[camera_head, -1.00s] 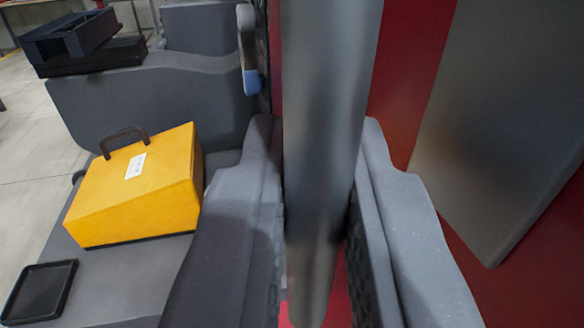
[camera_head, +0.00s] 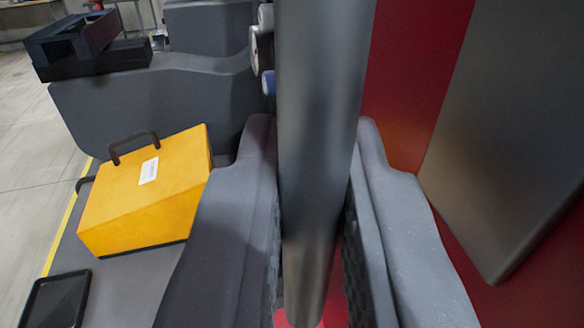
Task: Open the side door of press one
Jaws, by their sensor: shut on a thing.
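A grey metal bar handle (camera_head: 322,130) runs from the top of the view down between the fingers of my gripper (camera_head: 318,230). My gripper is shut on this handle, one finger on each side. Behind and to the right is a red panel (camera_head: 415,70) with a grey plate or window (camera_head: 505,130) set at a slant. I take the red panel to be the side door of the press. The handle's mounts and the door's edges are hidden or outside the view.
A yellow case (camera_head: 145,200) with a dark carry handle sits to the left on a grey surface. A black tray (camera_head: 55,300) lies at the lower left, and black bins (camera_head: 85,45) stand at the upper left. Open floor (camera_head: 35,150) shows at the far left.

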